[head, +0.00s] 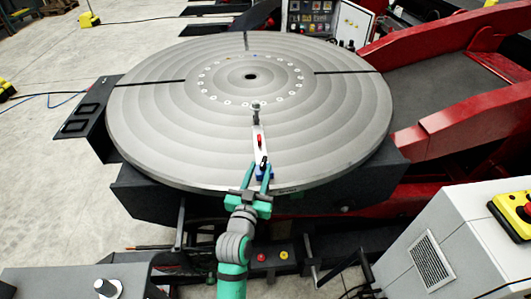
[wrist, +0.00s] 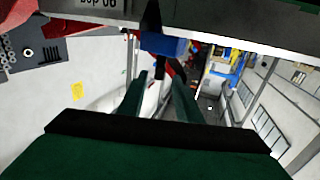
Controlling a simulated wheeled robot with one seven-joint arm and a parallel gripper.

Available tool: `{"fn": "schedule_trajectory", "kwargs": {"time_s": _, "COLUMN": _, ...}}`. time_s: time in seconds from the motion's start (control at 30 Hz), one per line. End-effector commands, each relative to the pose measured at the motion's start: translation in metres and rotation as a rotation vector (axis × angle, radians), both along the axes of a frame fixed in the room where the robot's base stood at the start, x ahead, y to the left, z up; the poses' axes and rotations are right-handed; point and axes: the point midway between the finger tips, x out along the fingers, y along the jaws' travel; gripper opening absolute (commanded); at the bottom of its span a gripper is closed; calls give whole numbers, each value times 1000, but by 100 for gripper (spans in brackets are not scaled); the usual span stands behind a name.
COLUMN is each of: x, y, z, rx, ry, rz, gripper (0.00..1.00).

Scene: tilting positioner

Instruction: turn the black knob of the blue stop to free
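The blue stop (head: 264,173) sits at the near rim of the round grey turntable (head: 170,130). Its small black knob (head: 263,161) stands on top, and a white bar with a red part (head: 260,142) runs inward from it. My gripper (head: 257,176) is at the rim beside the blue stop, fingers apart. In the wrist view the blue stop (wrist: 172,47) is just beyond the fingertips, with a dark upright piece (wrist: 152,18) against it, perhaps the knob. My green fingers (wrist: 160,82) are open with nothing clearly held. I cannot tell which way the knob is turned.
Red machine arms (head: 470,130) flank the turntable on the right. A control panel (head: 312,17) stands behind it. A grey cabinet with a yellow-and-red button box (head: 513,212) is at the near right. Open floor (head: 50,190) lies to the left.

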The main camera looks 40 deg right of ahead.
Motion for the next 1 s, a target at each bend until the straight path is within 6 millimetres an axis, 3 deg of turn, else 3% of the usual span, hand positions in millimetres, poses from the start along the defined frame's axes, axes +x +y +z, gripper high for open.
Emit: {"fn": "schedule_trajectory", "kwargs": {"time_s": 1.0, "x": 35, "y": -43, "z": -2, "rx": 2, "ry": 3, "rz": 0, "gripper": 31}}
